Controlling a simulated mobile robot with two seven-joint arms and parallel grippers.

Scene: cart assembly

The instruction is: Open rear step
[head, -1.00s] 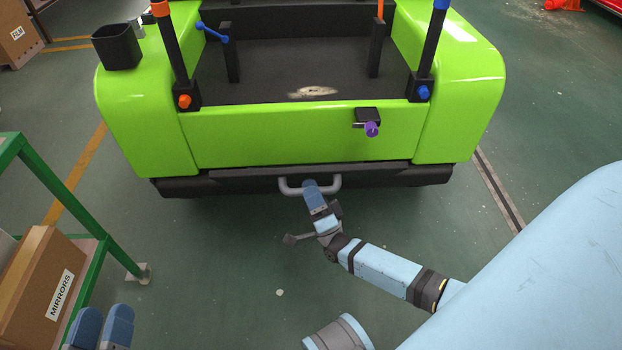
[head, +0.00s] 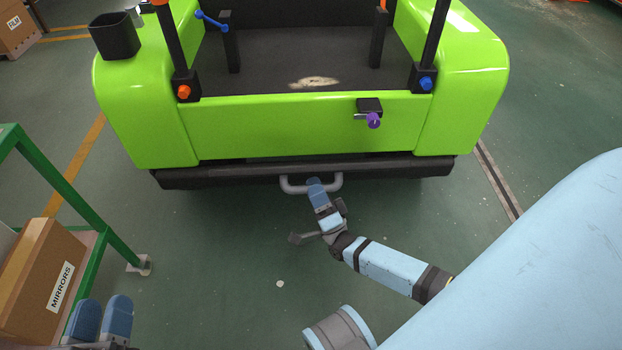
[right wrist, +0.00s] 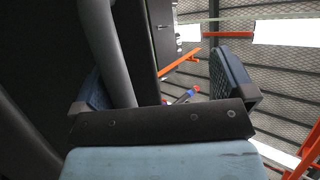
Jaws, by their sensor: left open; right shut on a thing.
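The lime-green cart's rear faces me, with the dark rear step (head: 230,178) as a black bar along its lower edge. A grey U-shaped handle (head: 291,188) sits at the step's middle. My right gripper (head: 315,184) is shut on this handle, its blue fingers at the middle of the loop. In the right wrist view the handle shows as a grey tube (right wrist: 104,45) beside the left finger, and part of it is hidden. My left gripper (head: 102,318) is open and empty at the bottom left, away from the cart.
A latch with a purple knob (head: 373,120) is on the cart's rear panel. A green rack (head: 60,178) with a cardboard box marked MIRRORS (head: 42,280) stands at the left, close to my left gripper. The green floor (head: 220,260) behind the cart is clear.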

